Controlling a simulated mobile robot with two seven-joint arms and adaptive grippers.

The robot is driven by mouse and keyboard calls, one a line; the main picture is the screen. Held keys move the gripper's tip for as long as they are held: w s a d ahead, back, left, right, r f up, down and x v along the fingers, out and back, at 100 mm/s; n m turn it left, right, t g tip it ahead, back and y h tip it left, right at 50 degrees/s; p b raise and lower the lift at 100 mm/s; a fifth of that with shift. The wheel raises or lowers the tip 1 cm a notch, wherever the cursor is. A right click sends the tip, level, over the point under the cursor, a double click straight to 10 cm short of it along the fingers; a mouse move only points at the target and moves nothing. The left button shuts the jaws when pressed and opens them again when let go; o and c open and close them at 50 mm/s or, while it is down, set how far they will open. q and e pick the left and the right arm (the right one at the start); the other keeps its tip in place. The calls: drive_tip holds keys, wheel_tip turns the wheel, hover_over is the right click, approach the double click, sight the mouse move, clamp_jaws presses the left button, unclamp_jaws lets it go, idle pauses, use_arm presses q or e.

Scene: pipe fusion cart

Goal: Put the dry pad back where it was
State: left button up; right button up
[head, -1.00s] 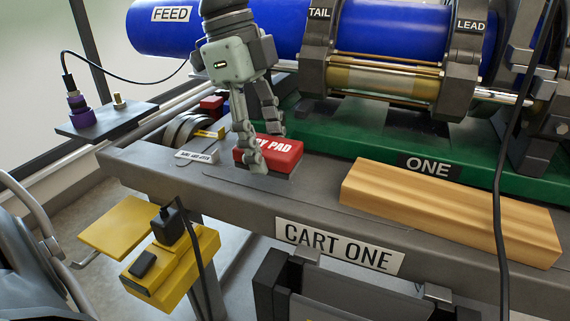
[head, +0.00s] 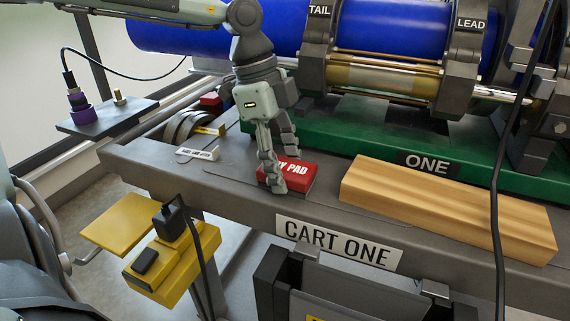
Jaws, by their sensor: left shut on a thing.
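The dry pad (head: 297,174) is a small red block with white lettering, low over the grey cart top, behind its front edge. My left gripper (head: 280,168) comes down from above and is shut on the pad, with its fingers on the near and far sides. The near finger hides part of the lettering. I cannot tell whether the pad's underside touches the cart top (head: 232,197). My right gripper is not in view.
A wooden block (head: 445,208) lies to the right of the pad. Behind is the green base (head: 360,135) with clamps and the blue pipe (head: 390,30). A white label tag (head: 198,154) lies to the left.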

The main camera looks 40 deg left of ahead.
use_arm(q)
drive_tip(key=shift+f, duration=0.15)
drive_tip(key=o, duration=0.9)
drive_tip(key=shift+r, duration=0.45)
drive_tip(key=v, duration=1.1)
drive_tip(key=shift+r, duration=0.3)
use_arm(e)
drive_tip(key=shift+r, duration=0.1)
